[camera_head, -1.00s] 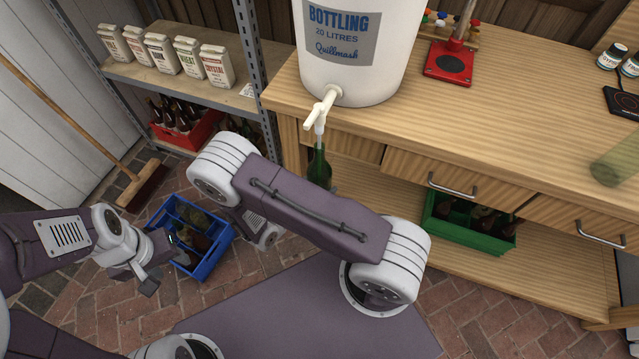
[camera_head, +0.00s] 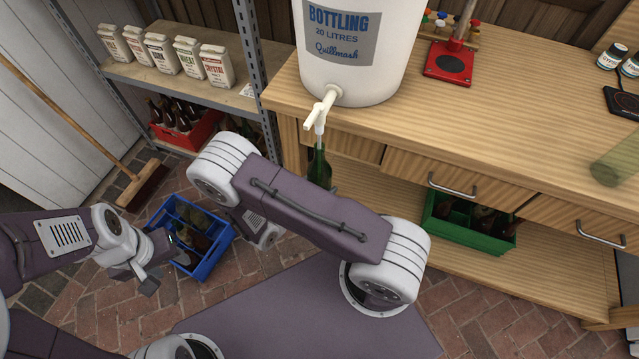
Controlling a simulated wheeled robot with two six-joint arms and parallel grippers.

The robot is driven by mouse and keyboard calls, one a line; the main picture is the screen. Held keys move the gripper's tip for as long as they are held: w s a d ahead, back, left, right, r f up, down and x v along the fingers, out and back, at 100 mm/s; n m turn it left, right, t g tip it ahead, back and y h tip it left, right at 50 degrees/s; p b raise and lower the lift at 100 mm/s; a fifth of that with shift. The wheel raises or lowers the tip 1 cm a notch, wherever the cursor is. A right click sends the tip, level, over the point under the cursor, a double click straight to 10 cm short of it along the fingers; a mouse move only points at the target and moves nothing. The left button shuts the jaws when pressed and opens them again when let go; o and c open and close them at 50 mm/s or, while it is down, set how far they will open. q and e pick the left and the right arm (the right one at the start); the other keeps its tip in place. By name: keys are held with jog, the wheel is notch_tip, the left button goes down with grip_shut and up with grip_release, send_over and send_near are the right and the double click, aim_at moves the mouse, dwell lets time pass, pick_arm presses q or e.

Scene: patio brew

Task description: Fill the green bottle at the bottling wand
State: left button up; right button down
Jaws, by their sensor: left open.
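The green bottle (camera_head: 319,168) stands upright under the white tap and bottling wand (camera_head: 320,118), with its neck around the wand's lower end. Its lower part is hidden behind my right arm, and I cannot see a liquid level in it. The white bottling bucket (camera_head: 358,75) stands on the bench's left end. My right gripper is hidden behind my right arm's links. My left gripper (camera_head: 150,282) is open and empty, low at the left beside the blue crate.
The blue crate (camera_head: 212,262) with several bottles stands on the brick floor. A red crate (camera_head: 196,137) of bottles is under the shelf, and a green crate (camera_head: 470,243) is under the bench (camera_head: 500,110). A broom (camera_head: 145,185) leans at the left.

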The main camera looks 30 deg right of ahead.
dwell(0.3)
jog(key=shift+f+b, duration=0.45)
jog(key=shift+f, duration=0.1)
dwell(0.5)
notch_tip(320, 180, down, 27)
jog(key=b, duration=2)
jog(key=shift+r+b, duration=0.2)
jog(key=shift+b, duration=0.2)
dwell(0.6)
